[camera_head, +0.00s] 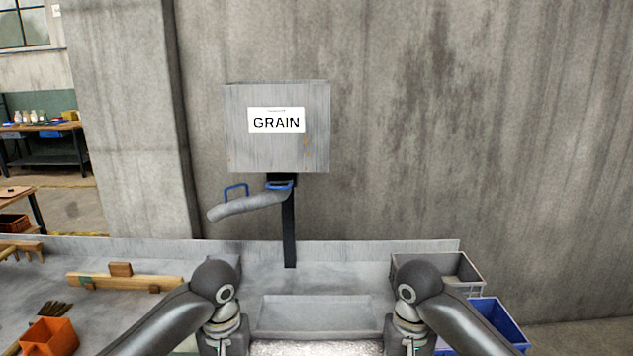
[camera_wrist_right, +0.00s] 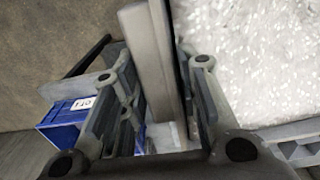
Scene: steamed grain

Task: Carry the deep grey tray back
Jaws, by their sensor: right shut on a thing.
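The deep grey tray (camera_head: 315,314) is at the bottom centre of the head view, with white grain-like stuff (camera_head: 316,348) in it. Its near part is cut off by the picture edge. My left gripper (camera_head: 224,347) is at the tray's left side; its fingertips are out of the picture. My right gripper (camera_head: 408,347) is at the tray's right side. In the right wrist view, my right gripper (camera_wrist_right: 165,68) is shut on the tray's grey side wall (camera_wrist_right: 150,62), with the white stuff (camera_wrist_right: 245,58) just beside it.
A grey box labelled GRAIN (camera_head: 277,145) stands above on a dark post, with a grey chute (camera_head: 246,205) below it. At right are a grey bin (camera_head: 462,267) and a blue bin (camera_head: 508,328). An orange box (camera_head: 50,338) and wooden pieces (camera_head: 125,282) lie at left.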

